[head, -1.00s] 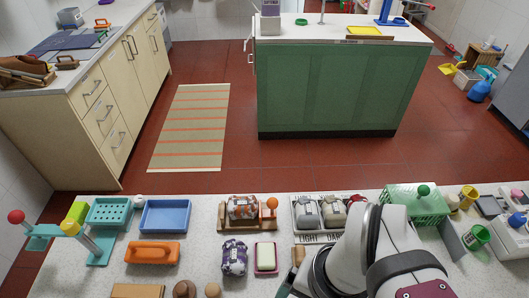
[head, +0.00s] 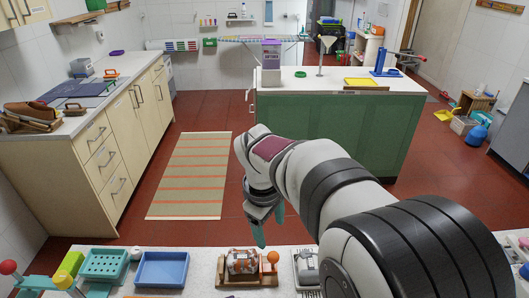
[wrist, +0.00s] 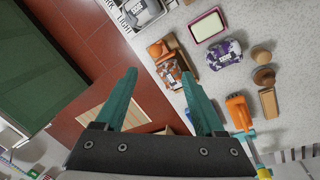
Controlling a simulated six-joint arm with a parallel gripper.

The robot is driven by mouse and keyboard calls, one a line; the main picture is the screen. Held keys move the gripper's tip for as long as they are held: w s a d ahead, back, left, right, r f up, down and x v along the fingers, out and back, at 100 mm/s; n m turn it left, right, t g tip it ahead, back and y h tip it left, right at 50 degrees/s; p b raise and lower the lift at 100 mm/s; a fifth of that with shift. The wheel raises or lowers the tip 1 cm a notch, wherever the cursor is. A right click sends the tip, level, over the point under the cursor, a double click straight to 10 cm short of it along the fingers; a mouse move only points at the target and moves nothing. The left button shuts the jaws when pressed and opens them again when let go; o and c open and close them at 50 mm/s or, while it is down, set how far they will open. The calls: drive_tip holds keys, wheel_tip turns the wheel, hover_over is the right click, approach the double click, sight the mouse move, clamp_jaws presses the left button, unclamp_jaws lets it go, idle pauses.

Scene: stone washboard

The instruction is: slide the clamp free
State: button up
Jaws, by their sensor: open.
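My gripper (head: 269,232) hangs in the air near the far edge of the speckled counter, its teal fingers pointing down. In the wrist view my gripper (wrist: 159,73) is open with nothing between its fingers. A wooden board (head: 223,279) holds a patterned orange-and-white bundle (head: 243,262) and has an orange ball (head: 272,257) at its right end. The bundle also shows beyond the fingertips in the wrist view (wrist: 168,70). A teal frame (head: 40,283) with a red ball (head: 8,267) and a yellow knob (head: 62,281) stands at the left. I cannot tell which part is the clamp.
A blue tray (head: 162,268) and a teal basket (head: 104,263) stand left of the board. The wrist view shows a purple-patterned bundle (wrist: 223,52), a pink-rimmed dish (wrist: 207,25) and an orange brush (wrist: 239,110). Open floor lies beyond the counter.

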sight(273, 254)
drive_tip(key=shift+n, duration=0.4)
drive_tip(key=w+f, duration=0.1)
drive_tip(key=f, duration=0.4)
drive_tip(key=w+f, duration=0.1)
drive_tip(key=f, duration=0.4)
drive_tip(key=w+d+f, duration=0.1)
drive_tip(key=w+f, duration=0.1)
drive_tip(key=f, duration=0.4)
clamp_jaws()
idle(0.4)
